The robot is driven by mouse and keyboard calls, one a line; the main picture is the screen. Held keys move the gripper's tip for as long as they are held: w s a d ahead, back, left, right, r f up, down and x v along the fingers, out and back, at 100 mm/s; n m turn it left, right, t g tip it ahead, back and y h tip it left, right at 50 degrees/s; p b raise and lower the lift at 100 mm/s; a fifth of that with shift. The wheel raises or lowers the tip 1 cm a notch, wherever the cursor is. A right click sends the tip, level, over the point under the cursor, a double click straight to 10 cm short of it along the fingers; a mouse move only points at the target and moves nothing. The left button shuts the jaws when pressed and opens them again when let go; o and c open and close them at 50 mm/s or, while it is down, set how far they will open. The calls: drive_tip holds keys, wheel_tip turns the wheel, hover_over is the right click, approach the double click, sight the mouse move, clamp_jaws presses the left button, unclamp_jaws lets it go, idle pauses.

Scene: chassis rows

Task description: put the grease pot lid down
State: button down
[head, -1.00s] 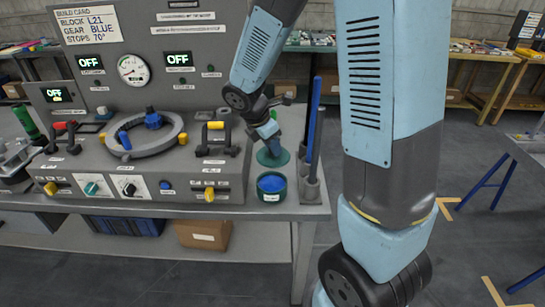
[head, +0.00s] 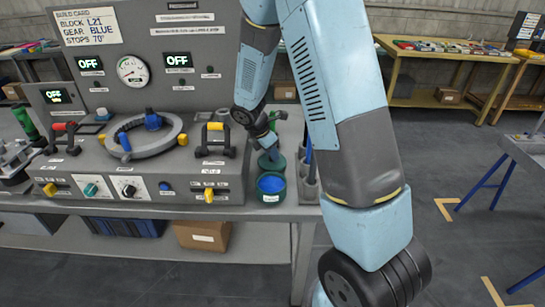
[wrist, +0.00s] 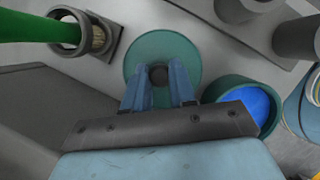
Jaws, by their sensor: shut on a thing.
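The grease pot lid is a flat teal-green disc (wrist: 165,48) with a dark round knob (wrist: 158,75). My gripper (wrist: 158,86) is shut on the knob, with a blue finger on either side. In the head view my gripper (head: 267,141) is over the lid (head: 268,163), which is partly hidden, just behind the pot. The open green grease pot (head: 271,197), with blue grease inside, stands on the bench; it also shows in the wrist view (wrist: 215,90), right of my gripper. I cannot tell whether the lid touches the bench.
Grey tube holders (head: 308,186) stand close to the right of the pot. The grey console (head: 225,184) is close on the left. In the wrist view a green-handled brush (wrist: 45,28) sits in a holder at the upper left. Little bench is free around the lid.

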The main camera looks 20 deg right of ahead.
drive_tip(key=shift+f, duration=0.9)
drive_tip(key=shift+f, duration=0.1)
drive_tip(key=c, duration=0.9)
unclamp_jaws()
drive_tip(key=s+a+r+m, duration=0.1)
drive_tip(key=s+r+m, duration=0.15)
drive_tip(key=r, duration=0.65)
drive_tip(key=s+a+r+m, duration=0.15)
drive_tip(key=s+r, duration=0.25)
drive_tip(key=r, duration=0.6)
drive_tip(key=s+d+r+m+t+y, duration=0.1)
drive_tip(key=s+r+m, duration=0.3)
drive_tip(key=s+m, duration=0.2)
drive_tip(key=s+d+r+m+t+y, duration=0.1)
drive_tip(key=s+r+m, duration=0.3)
drive_tip(key=s, duration=0.4)
drive_tip(key=s+d+r+m+t+y, duration=0.2)
drive_tip(key=s+r+m, duration=0.3)
drive_tip(key=s+m, duration=0.2)
drive_tip(key=shift+s+m, duration=0.3)
drive_tip(key=shift+s, duration=0.2)
